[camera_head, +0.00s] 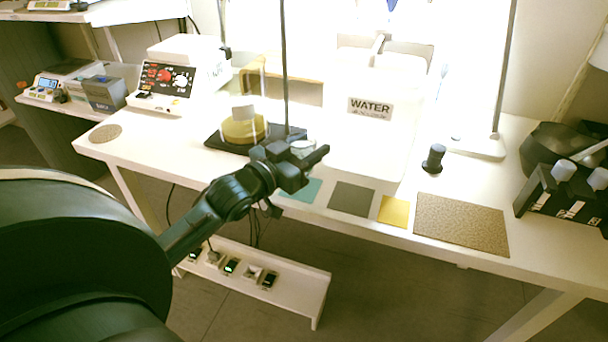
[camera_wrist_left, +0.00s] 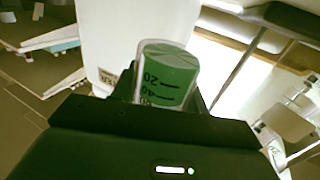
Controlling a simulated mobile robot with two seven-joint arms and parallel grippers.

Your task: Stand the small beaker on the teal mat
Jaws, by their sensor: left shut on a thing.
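My left gripper (camera_head: 318,158) is shut on the small beaker, above the table's front part. In the left wrist view the beaker (camera_wrist_left: 168,75) is clear, with dark graduation marks and green contents, held between the fingers. In the head view only its pale rim (camera_head: 302,146) shows behind the gripper. The teal mat (camera_head: 305,190) lies flat near the table's front edge, just below the gripper in the picture and partly covered by it. My right gripper is not in view.
Grey (camera_head: 351,199), yellow (camera_head: 394,211) and brown (camera_head: 462,223) mats lie right of the teal one. A white WATER container (camera_head: 372,140) stands behind. A stand with a dark base (camera_head: 228,146) and yellow item is at left. A small black object (camera_head: 433,158) stands right of the container.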

